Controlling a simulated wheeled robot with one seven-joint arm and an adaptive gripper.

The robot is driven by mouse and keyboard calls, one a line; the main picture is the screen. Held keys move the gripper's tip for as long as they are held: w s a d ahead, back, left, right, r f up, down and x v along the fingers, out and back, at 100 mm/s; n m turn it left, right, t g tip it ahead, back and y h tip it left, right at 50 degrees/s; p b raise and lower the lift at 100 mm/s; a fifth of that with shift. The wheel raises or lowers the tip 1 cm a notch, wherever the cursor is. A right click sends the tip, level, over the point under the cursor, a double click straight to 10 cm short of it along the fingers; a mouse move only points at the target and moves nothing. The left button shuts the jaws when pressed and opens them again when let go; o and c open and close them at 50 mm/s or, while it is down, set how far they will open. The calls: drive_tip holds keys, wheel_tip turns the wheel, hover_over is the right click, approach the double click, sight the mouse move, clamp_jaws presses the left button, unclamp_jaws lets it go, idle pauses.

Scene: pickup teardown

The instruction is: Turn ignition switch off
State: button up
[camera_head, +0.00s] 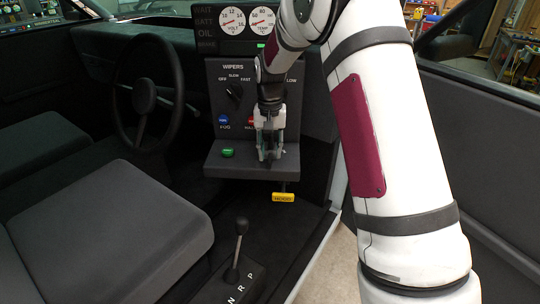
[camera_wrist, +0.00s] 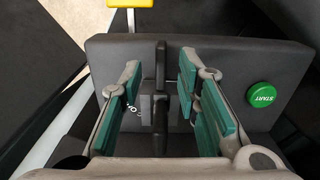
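The ignition switch (camera_wrist: 160,115) is a dark, narrow upright piece on the dark grey console shelf, in the middle of the wrist view. My gripper (camera_wrist: 162,105) is open, with its teal finger pads on either side of the switch. A gap shows between each pad and the switch, so it looks untouched. A small label beside the switch is partly hidden by the left finger. In the head view my gripper (camera_head: 269,157) points down at the shelf and hides the switch; its setting cannot be read.
The green START button (camera_wrist: 262,95) sits on the shelf (camera_head: 225,168), right of my gripper in the wrist view. A yellow hood pull (camera_head: 283,197) hangs below the shelf. The wiper knob (camera_head: 234,90), blue fog button (camera_head: 223,119), steering wheel (camera_head: 143,95) and gear lever (camera_head: 240,238) are nearby.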

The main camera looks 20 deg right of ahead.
sight(270, 158)
wheel_tip(270, 158, up, 10)
idle(0.3)
drive_tip(key=shift+s, duration=0.1)
idle(0.3)
drive_tip(key=s+a+r+n+t, duration=0.1)
drive_tip(key=s+a+r, duration=0.1)
drive_tip(key=s+r, duration=0.5)
drive_tip(key=s+a+r+n+t, duration=0.15)
drive_tip(key=s+r, duration=0.35)
drive_tip(key=s, duration=0.5)
drive_tip(key=s+a+f+n+t, duration=0.1)
drive_tip(key=s, duration=0.7)
drive_tip(key=s+a+f+n+t, duration=0.1)
drive_tip(key=s+a+t, duration=0.1)
drive_tip(key=s, duration=0.6)
drive_tip(key=shift+s+f, duration=0.35)
drive_tip(key=shift+f, duration=0.05)
